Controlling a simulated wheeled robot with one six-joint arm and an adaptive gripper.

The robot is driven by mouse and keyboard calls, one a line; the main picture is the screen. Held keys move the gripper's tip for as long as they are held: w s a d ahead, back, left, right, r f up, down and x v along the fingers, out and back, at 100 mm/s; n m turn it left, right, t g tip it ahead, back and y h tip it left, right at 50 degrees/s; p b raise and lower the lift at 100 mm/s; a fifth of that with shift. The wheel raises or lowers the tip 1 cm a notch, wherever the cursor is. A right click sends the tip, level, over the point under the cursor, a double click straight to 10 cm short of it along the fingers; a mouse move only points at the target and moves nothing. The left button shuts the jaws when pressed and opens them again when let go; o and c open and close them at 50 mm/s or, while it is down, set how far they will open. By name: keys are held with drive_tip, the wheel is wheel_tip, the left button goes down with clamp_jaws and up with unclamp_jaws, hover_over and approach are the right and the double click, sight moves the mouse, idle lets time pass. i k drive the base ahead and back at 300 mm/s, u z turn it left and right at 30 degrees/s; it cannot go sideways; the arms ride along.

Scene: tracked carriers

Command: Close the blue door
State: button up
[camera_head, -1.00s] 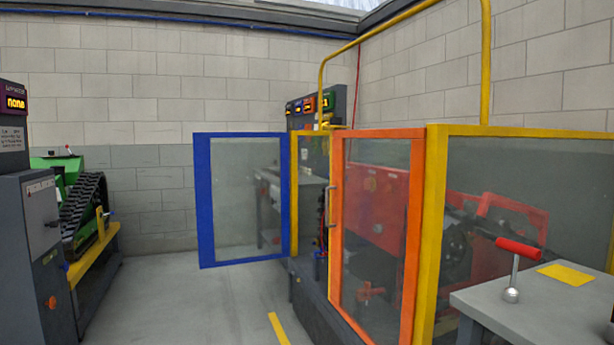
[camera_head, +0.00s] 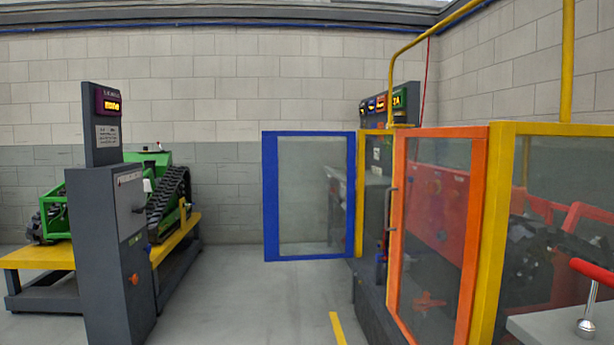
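The blue door (camera_head: 270,200) is a clear panel in a blue frame, in the middle of the head view. It stands open, swung out to the left from a yellow post (camera_head: 360,190) of the enclosure. Its free edge is on the left, over bare floor. The orange door (camera_head: 398,240), with a grey handle (camera_head: 389,222), stands to the right of the opening and meets another yellow post (camera_head: 492,230). My gripper is not in view.
A grey control cabinet (camera_head: 105,240) stands at the left, before a green tracked carrier on a yellow-topped stand (camera_head: 40,257). A grey table (camera_head: 560,325) with a red-handled lever (camera_head: 592,272) is at the lower right. The floor (camera_head: 240,300) between cabinet and enclosure is clear.

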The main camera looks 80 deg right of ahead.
sight(270, 139)
drive_tip(key=u, duration=1.25)
drive_tip(key=k, duration=0.75)
drive_tip(key=z, duration=1.2)
drive_tip(key=k, duration=0.2)
drive_tip(key=z, duration=3.25)
drive_tip(key=k, duration=0.5)
drive_tip(key=u, duration=1.15)
drive_tip(key=i, duration=1.3)
drive_tip(key=u, duration=0.75)
